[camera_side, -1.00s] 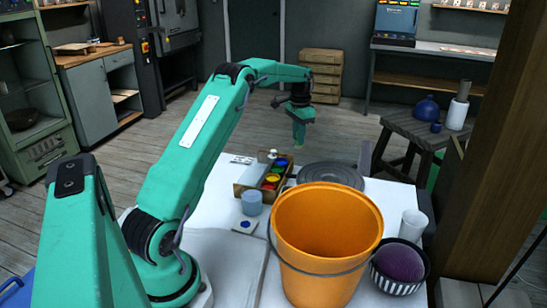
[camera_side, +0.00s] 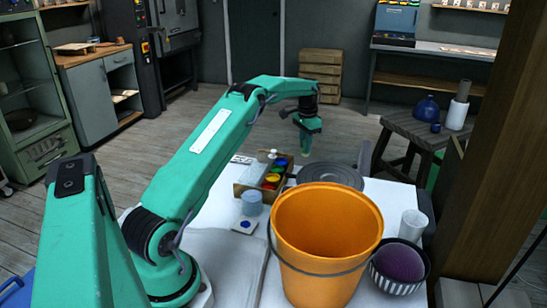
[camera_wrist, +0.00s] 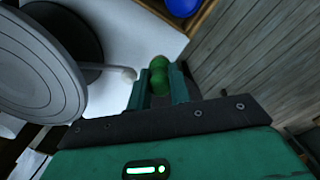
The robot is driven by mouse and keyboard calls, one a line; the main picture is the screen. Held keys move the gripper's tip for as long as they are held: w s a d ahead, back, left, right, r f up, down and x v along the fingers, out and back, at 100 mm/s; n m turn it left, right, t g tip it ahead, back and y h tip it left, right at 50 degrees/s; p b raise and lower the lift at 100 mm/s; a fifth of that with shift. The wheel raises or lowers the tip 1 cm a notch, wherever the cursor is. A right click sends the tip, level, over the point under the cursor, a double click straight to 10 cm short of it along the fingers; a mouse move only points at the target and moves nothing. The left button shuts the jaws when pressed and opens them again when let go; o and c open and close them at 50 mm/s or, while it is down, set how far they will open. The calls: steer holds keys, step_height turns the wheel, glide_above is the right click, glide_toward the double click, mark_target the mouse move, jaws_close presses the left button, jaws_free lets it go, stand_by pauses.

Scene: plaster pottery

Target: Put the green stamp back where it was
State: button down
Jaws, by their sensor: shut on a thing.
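The green stamp (camera_wrist: 158,75) is held between the fingers of my gripper (camera_wrist: 159,86) in the wrist view, its rounded green end showing beyond them. In the side view my gripper (camera_side: 307,146) hangs pointing down near the table's far edge, behind the wooden tray and the grey wheel. The stamp is too small to tell from my green fingers there. The wooden tray (camera_side: 242,190) holds red, yellow, green and blue round things. In the wrist view a corner of the tray (camera_wrist: 203,18) shows at the top, with a blue thing in it.
The grey wheel (camera_side: 335,173) lies right of the tray. An orange bucket (camera_side: 325,235) stands in front. A pale blue jar (camera_side: 252,204) and a tile (camera_side: 243,228) are at left. A white cup (camera_side: 412,226) and striped bowl (camera_side: 396,283) stand at right.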

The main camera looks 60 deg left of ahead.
steer(key=shift+f, duration=3.65)
steer(key=shift+f, duration=0.1)
steer(key=c, duration=1.3)
jaws_free()
step_height(320, 180, up, 12)
steer(key=shift+r, duration=0.1)
steer(key=shift+r, duration=0.1)
